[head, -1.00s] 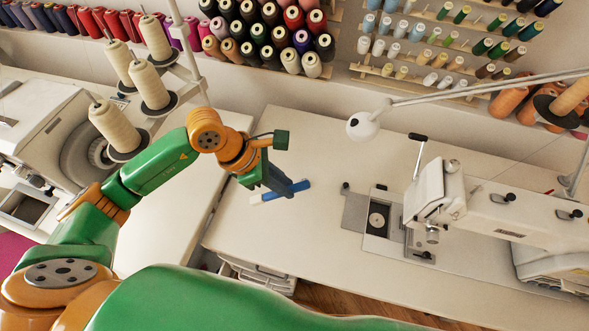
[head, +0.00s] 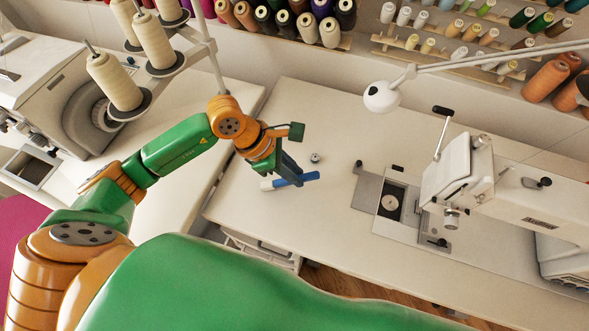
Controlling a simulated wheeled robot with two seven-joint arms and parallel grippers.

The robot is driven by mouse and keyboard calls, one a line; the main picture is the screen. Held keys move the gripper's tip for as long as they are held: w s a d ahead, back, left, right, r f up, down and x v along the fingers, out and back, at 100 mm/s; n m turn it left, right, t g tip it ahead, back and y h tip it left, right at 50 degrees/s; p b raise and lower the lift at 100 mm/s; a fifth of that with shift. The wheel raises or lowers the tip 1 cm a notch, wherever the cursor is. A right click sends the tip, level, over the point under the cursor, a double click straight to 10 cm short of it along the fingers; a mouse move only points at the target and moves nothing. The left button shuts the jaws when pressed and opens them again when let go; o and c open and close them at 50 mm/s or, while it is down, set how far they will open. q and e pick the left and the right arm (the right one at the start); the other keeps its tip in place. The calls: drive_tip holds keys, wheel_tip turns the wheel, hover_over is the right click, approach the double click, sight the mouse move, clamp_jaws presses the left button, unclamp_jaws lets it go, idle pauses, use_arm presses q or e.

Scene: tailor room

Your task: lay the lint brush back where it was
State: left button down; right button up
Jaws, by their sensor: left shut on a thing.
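The lint brush is blue with a pale left end (head: 309,177). It is in the head view over the front left part of the sewing table (head: 262,215). My left gripper (head: 289,180) is shut on the brush, coming down on it from above, and its fingers hide the middle of it. The brush lies roughly level, its blue end pointing right. I cannot tell whether it touches the tabletop. My right gripper is not in view.
A small round metal piece (head: 315,157) lies just behind the brush. The sewing machine (head: 462,170) stands to the right, a lamp head (head: 382,97) hangs behind. Thread cones (head: 115,82) stand at left. Tabletop between brush and machine is clear.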

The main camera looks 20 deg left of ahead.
use_arm(q)
drive_tip(key=c, duration=0.7)
unclamp_jaws()
drive_tip(key=b+v, duration=0.1)
drive_tip(key=v, duration=0.6)
drive_tip(key=shift+r, duration=0.1)
